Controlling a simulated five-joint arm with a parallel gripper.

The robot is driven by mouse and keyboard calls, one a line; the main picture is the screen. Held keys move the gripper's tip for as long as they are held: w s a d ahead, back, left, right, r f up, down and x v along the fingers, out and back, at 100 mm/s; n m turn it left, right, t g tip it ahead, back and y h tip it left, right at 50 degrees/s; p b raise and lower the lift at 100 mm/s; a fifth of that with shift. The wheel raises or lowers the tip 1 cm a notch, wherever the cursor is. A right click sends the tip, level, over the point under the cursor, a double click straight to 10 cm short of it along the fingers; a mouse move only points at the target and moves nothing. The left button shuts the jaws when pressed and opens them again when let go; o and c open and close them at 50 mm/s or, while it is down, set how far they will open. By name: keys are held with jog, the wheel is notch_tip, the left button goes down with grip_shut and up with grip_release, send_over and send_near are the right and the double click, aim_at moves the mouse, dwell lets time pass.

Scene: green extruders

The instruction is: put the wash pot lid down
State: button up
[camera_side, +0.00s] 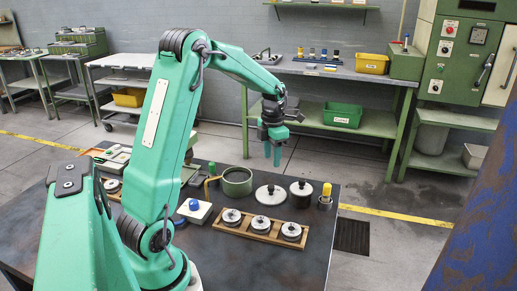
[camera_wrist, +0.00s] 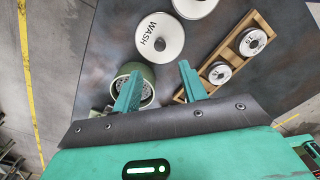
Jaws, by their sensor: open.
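The wash pot lid is a white disc with a dark knob and the word WASH. It lies flat on the dark table beside the green pot, in the side view (camera_side: 270,195) and the wrist view (camera_wrist: 172,31). The open green pot (camera_side: 237,187) stands left of it; in the wrist view (camera_wrist: 122,73) a perforated insert shows inside, partly hidden by a finger. My gripper (camera_side: 273,158) is open and empty, well above the table, fingers pointing down. In the wrist view its fingertips (camera_wrist: 161,68) are apart, with the lid beyond them and nothing between them.
A second pot with a white lid (camera_side: 301,188) stands right of the wash lid. A wooden rack (camera_side: 262,235) with several round lidded pieces lies in front. A yellow-topped holder (camera_side: 326,195) stands at the right edge. The table's front right is bare.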

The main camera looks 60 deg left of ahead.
jog(key=shift+d, duration=0.1)
jog(key=s+d+r+m+t, duration=0.1)
jog(key=s+d+r+m, duration=0.2)
jog(key=d+r+m, duration=0.4)
jog(key=s+d+r+m+t, duration=0.1)
jog(key=s+d+r+m, duration=0.3)
jog(key=m, duration=0.5)
jog(key=s+d+m+t, duration=0.3)
jog(key=s+d+m, duration=0.7)
jog(key=m, duration=1)
jog(key=shift+s+d+r+t, duration=0.15)
jog(key=shift+s+d+t, duration=0.15)
jog(key=shift+d, duration=0.25)
